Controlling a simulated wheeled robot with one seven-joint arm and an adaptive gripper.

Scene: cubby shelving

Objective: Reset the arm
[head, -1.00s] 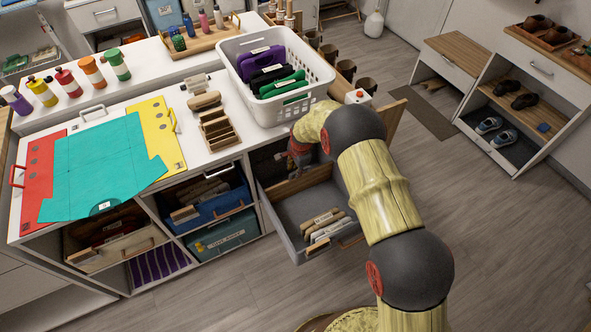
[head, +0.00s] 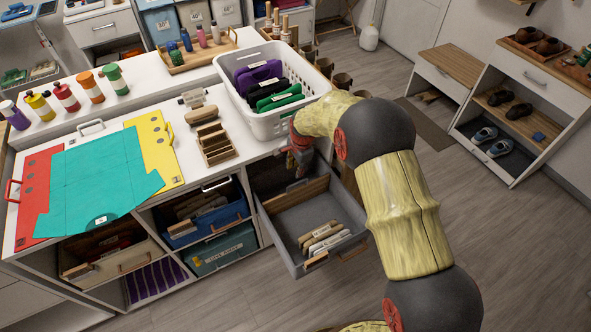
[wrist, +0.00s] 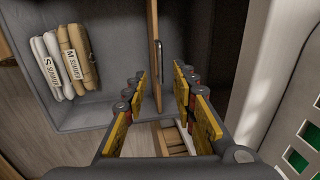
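My arm is yellow and black and reaches in from the right in the head view. My gripper (head: 298,158) hangs beside the counter's right edge, above the back part of an open grey drawer (head: 345,207). In the wrist view my gripper (wrist: 160,88) shows two yellow-padded fingers spread apart with nothing between them. A wooden divider (wrist: 155,45) with a metal handle or clip stands in the drawer beyond the fingers. Labelled tan and white bundles (head: 322,238) lie in the drawer's front; they also show in the wrist view (wrist: 65,62), left of the fingers.
A white basket (head: 318,88) with purple, black and green items stands on the counter close to my forearm. A small wooden rack (head: 215,144) is beside it. Open floor (head: 500,235) lies to the right, before a shoe shelf.

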